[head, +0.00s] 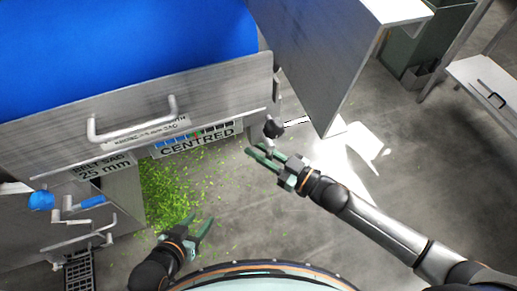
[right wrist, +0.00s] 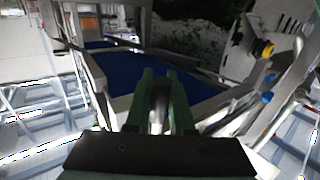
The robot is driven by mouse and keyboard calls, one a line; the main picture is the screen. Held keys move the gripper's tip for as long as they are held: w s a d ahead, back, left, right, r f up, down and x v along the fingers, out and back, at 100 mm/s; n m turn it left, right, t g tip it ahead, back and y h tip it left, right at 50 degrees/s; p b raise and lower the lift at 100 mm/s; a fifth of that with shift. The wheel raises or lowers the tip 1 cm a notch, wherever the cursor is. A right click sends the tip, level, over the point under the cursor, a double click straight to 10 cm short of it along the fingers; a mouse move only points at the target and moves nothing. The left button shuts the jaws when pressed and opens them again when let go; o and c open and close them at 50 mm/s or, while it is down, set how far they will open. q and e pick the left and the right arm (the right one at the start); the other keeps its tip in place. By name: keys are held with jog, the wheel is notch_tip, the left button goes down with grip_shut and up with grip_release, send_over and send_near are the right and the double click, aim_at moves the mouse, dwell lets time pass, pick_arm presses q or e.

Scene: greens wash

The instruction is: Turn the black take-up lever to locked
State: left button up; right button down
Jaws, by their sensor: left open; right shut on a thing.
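The black take-up lever (head: 272,128) shows as a dark knob with a short grey stem, at the right end of the machine's metal side panel. My right gripper (head: 262,152) is at this stem, its green fingers shut on it. In the right wrist view a blurred grey piece (right wrist: 160,105) lies between the fingers (right wrist: 162,80). The lever's knob cannot be made out there, and whether it stands at locked cannot be told. My left gripper (head: 200,228) is low in the head view, open and empty, apart from the machine.
The blue belt (head: 120,40) fills the upper left, above a panel with a bar handle (head: 135,120). A large metal plate (head: 315,60) stands right of the lever. A blue knob (head: 40,200) and blue-handled crank (head: 92,202) are at left. Green scraps (head: 170,190) litter the floor.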

jog(key=shift+f, duration=0.1)
jog(key=m, duration=0.1)
jog(key=a+m+t+y+b, duration=0.1)
jog(key=r+m+t, duration=0.1)
jog(key=m, duration=0.1)
jog(key=shift+s+a+b, duration=0.3)
jog(key=shift+a+b, duration=0.05)
jog(key=shift+b, duration=0.05)
jog(key=c, duration=0.8)
grip_release()
